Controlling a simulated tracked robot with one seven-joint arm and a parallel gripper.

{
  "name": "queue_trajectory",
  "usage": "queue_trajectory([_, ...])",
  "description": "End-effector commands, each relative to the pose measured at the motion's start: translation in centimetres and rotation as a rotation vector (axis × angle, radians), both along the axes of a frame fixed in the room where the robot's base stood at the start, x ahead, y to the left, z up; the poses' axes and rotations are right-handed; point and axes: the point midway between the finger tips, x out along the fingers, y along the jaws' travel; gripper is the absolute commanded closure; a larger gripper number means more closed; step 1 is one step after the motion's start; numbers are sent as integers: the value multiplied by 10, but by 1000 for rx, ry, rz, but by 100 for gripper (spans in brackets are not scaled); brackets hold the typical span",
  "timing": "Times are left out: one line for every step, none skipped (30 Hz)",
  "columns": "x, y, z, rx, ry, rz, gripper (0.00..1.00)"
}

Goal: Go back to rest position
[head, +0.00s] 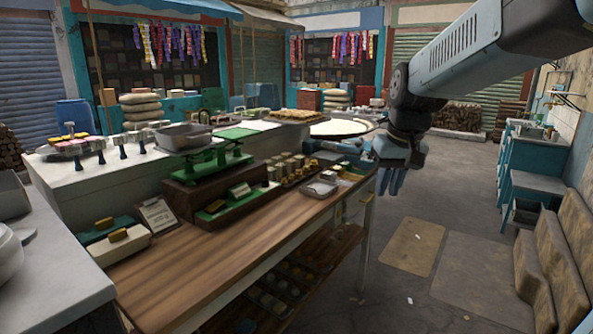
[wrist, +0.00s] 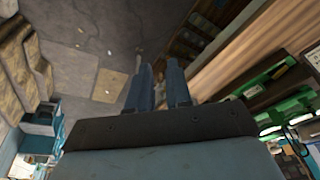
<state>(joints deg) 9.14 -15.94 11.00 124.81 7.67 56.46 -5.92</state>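My gripper (head: 390,184) hangs from my arm at the right end of the wooden counter (head: 200,285), with its fingers pointing down past the counter's edge. In the wrist view, its two blue-grey fingers (wrist: 159,72) stand a little apart with a narrow gap. I see nothing held between them. The floor lies beyond the fingertips, and the counter edge is to their right in the wrist view.
A green scale (head: 210,163) with a metal pan (head: 184,136) stands on the counter, with small weights near it. A round pan of white liquid (head: 341,128) lies behind my gripper. Stone-like steps (head: 555,255) stand at the right. The floor between is mostly clear.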

Motion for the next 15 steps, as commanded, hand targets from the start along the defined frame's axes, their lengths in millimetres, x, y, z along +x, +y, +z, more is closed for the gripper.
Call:
queue_trajectory([-15, -2, 3, -11, -21, -5, 81])
queue_trajectory([-22, -4, 4, -15, -32, -10, 81])
queue_trajectory([-32, -7, 5, -21, -46, -18, 81])
queue_trajectory([-40, -9, 6, -26, -57, -22, 81])
queue_trajectory([-47, -11, 7, -29, -68, -26, 81])
queue_trajectory([-57, -13, 7, -34, -83, -31, 81])
queue_trajectory([-65, -15, 7, -37, -93, -36, 81])
queue_trajectory([-72, -17, 7, -39, -104, -41, 81])
queue_trajectory([-82, -20, 6, -41, -119, -47, 81])
queue_trajectory([-89, -22, 6, -43, -130, -50, 81])
queue_trajectory([-96, -24, 5, -45, -141, -53, 81])
queue_trajectory([-106, -27, 3, -45, -155, -59, 81])
queue_trajectory([-113, -28, 3, -45, -165, -62, 81])
queue_trajectory([-119, -30, 1, -45, -174, -65, 81])
queue_trajectory([-127, -33, -1, -45, -186, -70, 81])
